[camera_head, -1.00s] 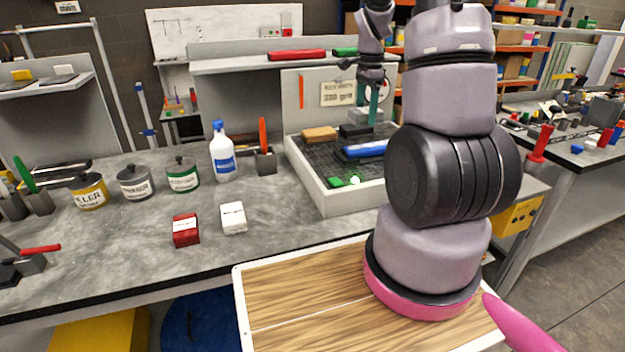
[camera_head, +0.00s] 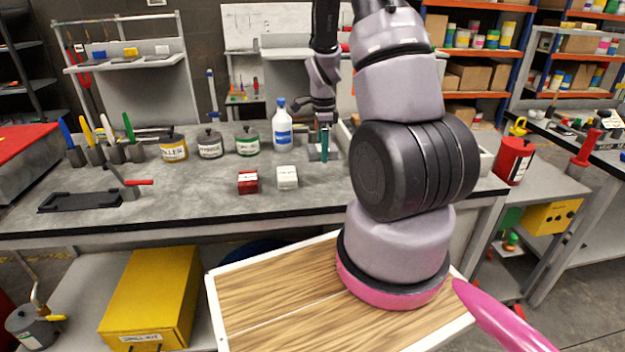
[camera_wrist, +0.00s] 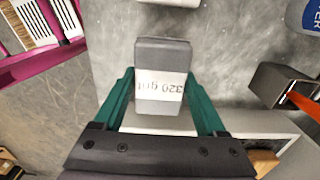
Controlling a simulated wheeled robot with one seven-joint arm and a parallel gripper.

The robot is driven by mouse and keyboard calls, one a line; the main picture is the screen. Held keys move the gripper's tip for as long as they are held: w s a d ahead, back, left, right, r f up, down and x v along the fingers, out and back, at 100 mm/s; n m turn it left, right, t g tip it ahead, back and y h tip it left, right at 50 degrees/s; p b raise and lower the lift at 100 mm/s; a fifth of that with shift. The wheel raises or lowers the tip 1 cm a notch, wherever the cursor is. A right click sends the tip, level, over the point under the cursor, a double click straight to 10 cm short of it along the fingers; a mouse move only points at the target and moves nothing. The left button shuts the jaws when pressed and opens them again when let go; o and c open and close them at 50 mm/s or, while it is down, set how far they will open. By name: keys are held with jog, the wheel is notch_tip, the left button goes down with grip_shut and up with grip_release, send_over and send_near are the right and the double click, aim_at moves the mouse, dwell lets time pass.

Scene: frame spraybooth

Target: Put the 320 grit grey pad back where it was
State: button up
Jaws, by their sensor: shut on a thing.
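The grey pad with a white "320 grit" label (camera_wrist: 163,62) sits between the green fingers of my gripper (camera_wrist: 163,100) in the wrist view. The fingers are shut on its sides, and the label reads upside down. The pad is too small there to make out clearly. A wall shelf (camera_head: 120,64) at the back left carries blue, yellow and pale pads on dark rests.
The bench (camera_head: 200,200) holds a red box (camera_head: 248,182), a white box (camera_head: 287,177), and yellow-label (camera_head: 173,148), grey (camera_head: 210,146) and green-label (camera_head: 247,143) cans. A holder with an orange tool (camera_wrist: 285,88) stands beside my gripper. The bench's middle front is clear.

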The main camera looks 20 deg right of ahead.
aim_at(322, 179)
notch_tip(322, 179, down, 8)
jog(key=shift+r, duration=0.1)
dwell(0.4)
jog(key=o, duration=1.4)
jog(key=shift+f, duration=0.2)
notch_tip(322, 179, up, 12)
jog(key=shift+r, duration=0.2)
jog(key=shift+a+r, duration=0.1)
jog(key=shift+r, duration=0.25)
jog(key=s+a+r+n+t+y, duration=0.1)
jog(key=s+a+r+n+t, duration=0.2)
jog(key=r, duration=0.7)
jog(key=s+a+r+n+t, duration=0.1)
jog(key=s+a+r+n, duration=0.4)
jog(key=r, duration=0.5)
jog(key=s+a+r+n+t+y, duration=0.1)
jog(key=s+a+r+n+t, duration=0.2)
jog(key=s+a+r+n, duration=0.2)
jog(key=s+r+n, duration=0.3)
jog(key=s+n, duration=0.1)
jog(key=s, duration=0.2)
jog(key=shift+s+r, duration=0.3)
jog(key=shift+s, duration=0.05)
